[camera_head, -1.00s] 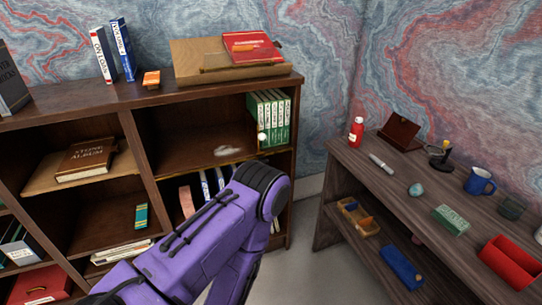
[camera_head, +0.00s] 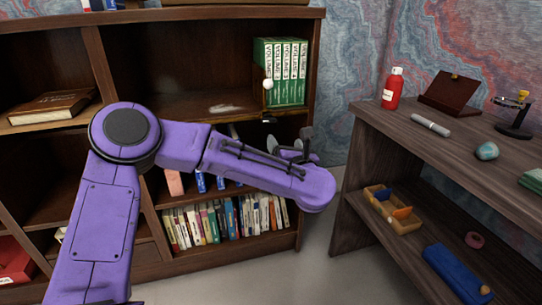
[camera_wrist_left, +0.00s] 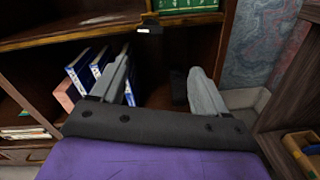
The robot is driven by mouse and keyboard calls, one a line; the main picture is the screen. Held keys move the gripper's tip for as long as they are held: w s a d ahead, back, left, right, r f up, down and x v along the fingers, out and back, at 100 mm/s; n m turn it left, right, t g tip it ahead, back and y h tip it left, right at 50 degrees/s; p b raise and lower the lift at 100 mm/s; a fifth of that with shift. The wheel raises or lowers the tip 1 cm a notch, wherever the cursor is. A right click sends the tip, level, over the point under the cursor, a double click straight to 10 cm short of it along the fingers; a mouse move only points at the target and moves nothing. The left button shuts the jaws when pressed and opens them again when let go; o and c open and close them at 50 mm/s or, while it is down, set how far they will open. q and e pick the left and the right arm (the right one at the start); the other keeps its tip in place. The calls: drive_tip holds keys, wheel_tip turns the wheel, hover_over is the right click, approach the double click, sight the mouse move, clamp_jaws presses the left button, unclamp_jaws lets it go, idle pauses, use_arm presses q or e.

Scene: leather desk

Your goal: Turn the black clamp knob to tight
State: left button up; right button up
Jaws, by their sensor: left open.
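A small black clamp (camera_head: 268,119) sits at the front edge of the bookcase shelf, below the green volumes; it also shows at the top of the left wrist view (camera_wrist_left: 150,25). Its knob is too small to make out clearly. A small white ball (camera_head: 268,84) shows above it, in front of the books. My left gripper (camera_head: 302,142) is just below and right of the clamp, apart from it. In the left wrist view its two grey fingers (camera_wrist_left: 160,78) are spread with nothing between them. My right gripper is not in view.
Green volumes (camera_head: 282,72) stand on the shelf above the clamp. Several books (camera_head: 225,222) fill the lower shelf. The wooden desk (camera_head: 440,150) at right holds a red bottle (camera_head: 392,90) and other items. Open floor lies between bookcase and desk.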

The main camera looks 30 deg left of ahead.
sight(270, 121)
use_arm(q)
drive_tip(key=w+a, duration=0.2)
drive_tip(key=a, duration=0.1)
drive_tip(key=w+a+r+n, duration=0.1)
drive_tip(key=w+a, duration=0.1)
drive_tip(key=a, duration=0.1)
drive_tip(key=w+a+n+b, duration=0.1)
drive_tip(key=w+a, duration=0.1)
drive_tip(key=a, duration=0.1)
drive_tip(key=shift+w+r+g+y, duration=0.3)
drive_tip(key=c, duration=1.1)
